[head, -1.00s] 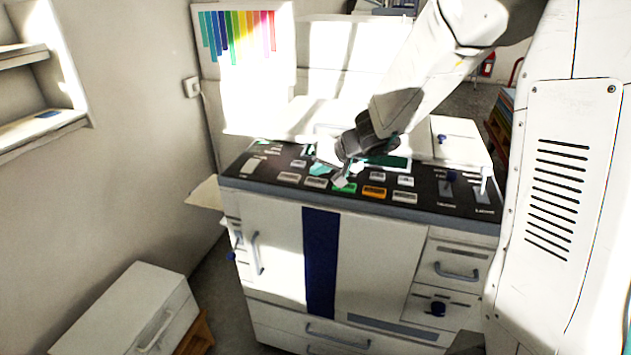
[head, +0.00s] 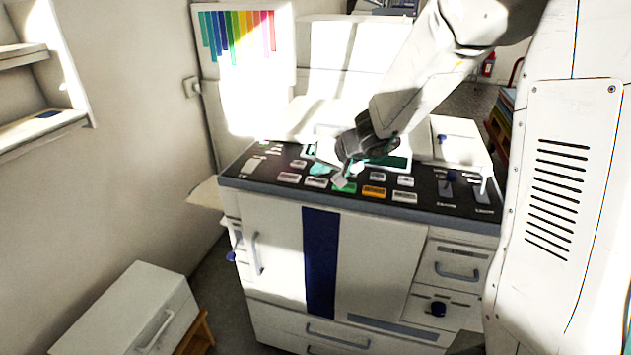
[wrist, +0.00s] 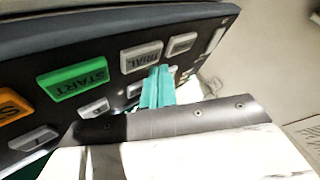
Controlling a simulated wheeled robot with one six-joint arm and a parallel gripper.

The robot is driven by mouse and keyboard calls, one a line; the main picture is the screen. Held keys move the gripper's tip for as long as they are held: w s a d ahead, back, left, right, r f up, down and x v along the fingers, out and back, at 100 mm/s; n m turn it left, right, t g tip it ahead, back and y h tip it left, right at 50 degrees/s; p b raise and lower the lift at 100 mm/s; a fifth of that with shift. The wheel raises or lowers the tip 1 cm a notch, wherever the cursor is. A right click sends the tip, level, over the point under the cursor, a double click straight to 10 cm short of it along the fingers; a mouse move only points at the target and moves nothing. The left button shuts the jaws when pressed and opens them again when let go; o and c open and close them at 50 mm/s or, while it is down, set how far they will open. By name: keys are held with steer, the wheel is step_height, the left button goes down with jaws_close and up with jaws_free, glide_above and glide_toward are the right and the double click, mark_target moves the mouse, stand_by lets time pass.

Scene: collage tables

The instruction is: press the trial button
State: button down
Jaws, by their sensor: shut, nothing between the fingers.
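The trial button is a pale grey key marked TRIAL (wrist: 141,57) on the dark control panel, in the wrist view. In the head view it appears to be the pale key (head: 316,183) left of the green one. My gripper (wrist: 160,72) has teal fingers, shut and empty, with their tips close beside the lower right of the trial button. I cannot tell whether they touch it. In the head view my gripper (head: 320,169) reaches down over the panel, and its wrist hides part of the panel behind it.
The green START button (wrist: 73,78) sits left of the trial button in the wrist view, with an orange button (wrist: 12,104) beyond it. Several other grey keys surround them. The panel tops a white machine (head: 380,265) with doors and drawers. A white cabinet (head: 135,310) stands at lower left.

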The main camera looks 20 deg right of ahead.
mark_target(319, 183)
steer(key=shift+f, duration=0.1)
steer(key=shift+f, duration=0.35)
steer(key=shift+f, duration=0.35)
stand_by(0.8)
steer(key=shift+r, duration=0.8)
steer(key=shift+r, duration=2.5)
